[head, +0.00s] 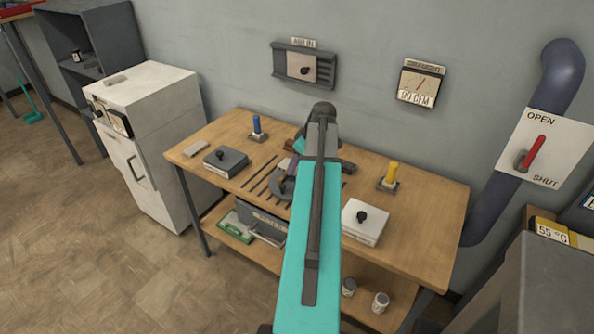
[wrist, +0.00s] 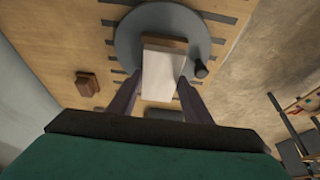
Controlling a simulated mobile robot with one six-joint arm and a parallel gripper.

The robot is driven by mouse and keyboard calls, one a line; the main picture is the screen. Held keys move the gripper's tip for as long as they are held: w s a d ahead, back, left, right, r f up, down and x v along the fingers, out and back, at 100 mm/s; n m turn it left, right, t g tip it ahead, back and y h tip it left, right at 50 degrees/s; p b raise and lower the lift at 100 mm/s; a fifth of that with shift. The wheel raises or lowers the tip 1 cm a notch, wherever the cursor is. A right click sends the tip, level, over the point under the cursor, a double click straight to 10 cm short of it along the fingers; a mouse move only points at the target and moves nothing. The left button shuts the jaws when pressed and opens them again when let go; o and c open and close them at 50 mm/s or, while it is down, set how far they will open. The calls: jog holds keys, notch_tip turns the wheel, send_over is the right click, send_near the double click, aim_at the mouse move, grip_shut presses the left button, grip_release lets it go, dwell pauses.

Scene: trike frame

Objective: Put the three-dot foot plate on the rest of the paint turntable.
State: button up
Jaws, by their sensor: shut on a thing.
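In the wrist view, my gripper (wrist: 160,80) has its two dark fingers on either side of a pale plate with a brown end (wrist: 162,65). The fingers are shut on it. I take this plate for the foot plate; no dots are readable on it. Behind it is a round grey disc, the paint turntable (wrist: 130,45), with a dark knob (wrist: 201,68) at its edge. The plate overlaps the disc in this view; I cannot tell whether they touch. In the head view, my teal arm hides the gripper and most of the turntable (head: 283,187).
On the wooden bench (head: 430,215) stand a dark knobbed box (head: 225,160), a white knobbed box (head: 363,222), a blue peg (head: 257,126) and a yellow peg (head: 391,174). A brown block (wrist: 87,83) lies beside the disc. A white cabinet (head: 150,150) stands left.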

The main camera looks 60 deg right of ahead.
aim_at(296, 170)
jog(key=shift+f, duration=0.1)
jog(key=shift+f+p, duration=0.75)
jog(key=shift+f, duration=0.85)
jog(key=shift+f, duration=0.2)
jog(key=o, duration=1.4)
jog(key=shift+r, duration=0.3)
jog(key=shift+b+v, duration=1.3)
jog(key=shift+v, duration=4.6)
jog(key=shift+a, duration=0.1)
